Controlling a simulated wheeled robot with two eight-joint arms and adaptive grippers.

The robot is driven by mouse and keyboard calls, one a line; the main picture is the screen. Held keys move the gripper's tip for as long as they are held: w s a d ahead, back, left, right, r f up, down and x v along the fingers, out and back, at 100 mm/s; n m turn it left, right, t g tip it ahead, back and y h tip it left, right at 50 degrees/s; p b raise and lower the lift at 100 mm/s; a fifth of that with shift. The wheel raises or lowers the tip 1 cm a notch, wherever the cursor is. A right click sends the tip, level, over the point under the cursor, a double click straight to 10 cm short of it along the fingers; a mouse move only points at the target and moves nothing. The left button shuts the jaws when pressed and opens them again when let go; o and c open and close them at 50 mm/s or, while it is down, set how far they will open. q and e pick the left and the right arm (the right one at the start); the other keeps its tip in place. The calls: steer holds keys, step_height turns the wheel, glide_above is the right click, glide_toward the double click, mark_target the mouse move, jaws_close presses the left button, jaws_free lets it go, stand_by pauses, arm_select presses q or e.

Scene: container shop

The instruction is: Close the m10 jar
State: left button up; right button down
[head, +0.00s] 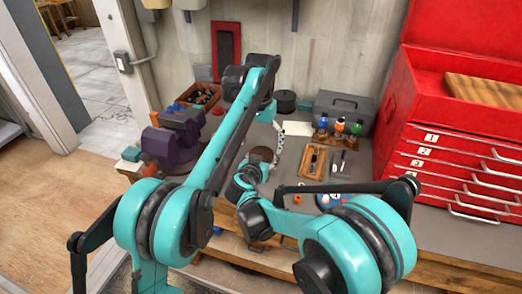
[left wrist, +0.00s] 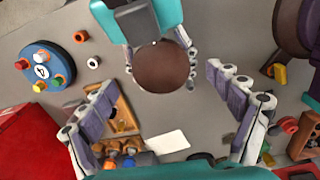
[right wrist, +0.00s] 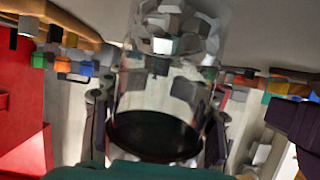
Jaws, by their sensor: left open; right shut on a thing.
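The m10 jar (right wrist: 165,90) is clear glass with grey metal pieces inside, upside down in the right wrist view. A dark brown round lid (left wrist: 163,68) lies at its top end; it also shows in the right wrist view (right wrist: 155,137). My right gripper (left wrist: 160,65) is shut on the lid, one finger on each side. I cannot tell whether the lid is fully seated. My left gripper (left wrist: 162,88) is open and empty, spread above the lid and apart from it. In the head view, my arms partly hide the jar.
A blue round holder (left wrist: 45,67) with coloured pegs and a wooden tray (left wrist: 122,112) stand beside the jar. A red tool chest (head: 455,150) is at the right. Coloured bottles (head: 340,125), a grey box (head: 345,105) and a purple machine (head: 170,145) are also on the bench.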

arm_select(q)
steer(key=shift+r, duration=0.65)
steer(key=shift+c, duration=0.3)
